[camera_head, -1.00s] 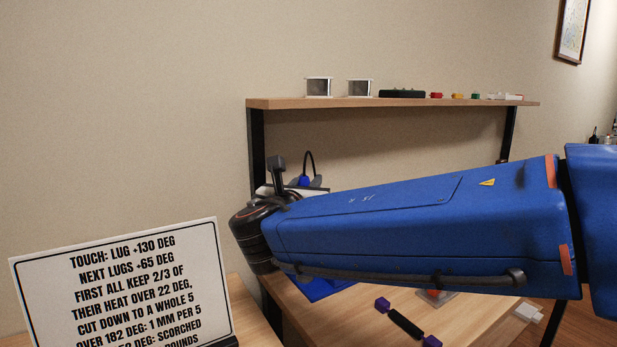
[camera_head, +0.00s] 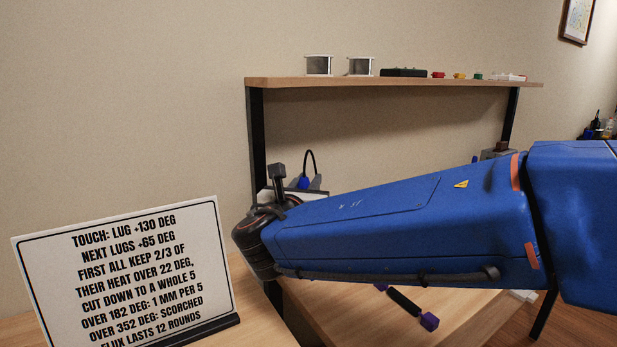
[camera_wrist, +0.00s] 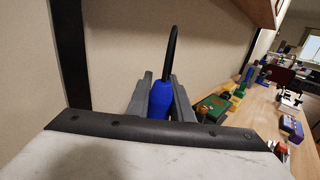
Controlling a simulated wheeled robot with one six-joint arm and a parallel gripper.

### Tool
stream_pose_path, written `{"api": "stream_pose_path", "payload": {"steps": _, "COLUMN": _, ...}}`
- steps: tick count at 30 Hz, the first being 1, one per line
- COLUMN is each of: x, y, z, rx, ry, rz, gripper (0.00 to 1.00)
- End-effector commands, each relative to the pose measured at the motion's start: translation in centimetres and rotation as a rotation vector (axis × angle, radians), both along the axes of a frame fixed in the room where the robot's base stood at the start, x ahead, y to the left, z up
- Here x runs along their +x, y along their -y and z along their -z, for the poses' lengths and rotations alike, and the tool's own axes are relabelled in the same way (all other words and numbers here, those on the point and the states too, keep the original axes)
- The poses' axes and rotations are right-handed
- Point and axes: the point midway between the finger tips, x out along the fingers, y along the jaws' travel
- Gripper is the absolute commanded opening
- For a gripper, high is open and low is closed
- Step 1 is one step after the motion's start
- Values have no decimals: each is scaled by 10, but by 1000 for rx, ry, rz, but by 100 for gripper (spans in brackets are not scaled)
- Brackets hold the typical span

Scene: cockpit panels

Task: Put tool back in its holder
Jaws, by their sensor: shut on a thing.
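The tool has a blue handle (camera_wrist: 160,98) with a black cable arching up from its top. In the wrist view my gripper (camera_wrist: 160,80) has its two grey fingers closed on either side of this handle. The tool's lower end is hidden behind the white and black wrist part. In the head view a bit of the blue handle (camera_head: 304,182) and the cable loop show beyond my blue arm, which hides most of the gripper. I cannot make out the tool's holder for certain in either view.
A wooden shelf (camera_head: 390,82) on black posts stands over the bench, with two spools and small coloured parts on it. A sign (camera_head: 130,270) stands front left. A black bar with purple ends (camera_head: 404,301) lies on the bench. Several items (camera_wrist: 213,108) line the bench at right.

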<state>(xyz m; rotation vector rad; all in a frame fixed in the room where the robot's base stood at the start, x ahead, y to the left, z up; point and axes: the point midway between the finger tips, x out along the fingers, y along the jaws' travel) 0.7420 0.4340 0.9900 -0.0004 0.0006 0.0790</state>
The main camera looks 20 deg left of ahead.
Motion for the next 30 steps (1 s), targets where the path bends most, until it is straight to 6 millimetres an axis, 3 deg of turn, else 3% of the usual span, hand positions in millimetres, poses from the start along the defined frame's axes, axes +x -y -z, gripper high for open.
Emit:
{"api": "stream_pose_path", "payload": {"steps": 12, "x": 0, "y": 0, "z": 5, "rx": 0, "ry": 0, "rz": 0, "gripper": 0}}
{"api": "stream_pose_path", "payload": {"steps": 13, "x": 0, "y": 0, "z": 5, "rx": 0, "ry": 0, "rz": 0, "gripper": 25}}
{"api": "stream_pose_path", "payload": {"steps": 15, "x": 0, "y": 0, "z": 5, "rx": 0, "ry": 0, "rz": 0, "gripper": 41}}
{"api": "stream_pose_path", "payload": {"steps": 25, "x": -1, "y": 0, "z": 5, "rx": 0, "ry": 0, "rz": 0, "gripper": 42}}
{"api": "stream_pose_path", "payload": {"steps": 30, "x": -16, "y": 1, "z": 4, "rx": 1, "ry": 0, "rz": -1, "gripper": 42}}
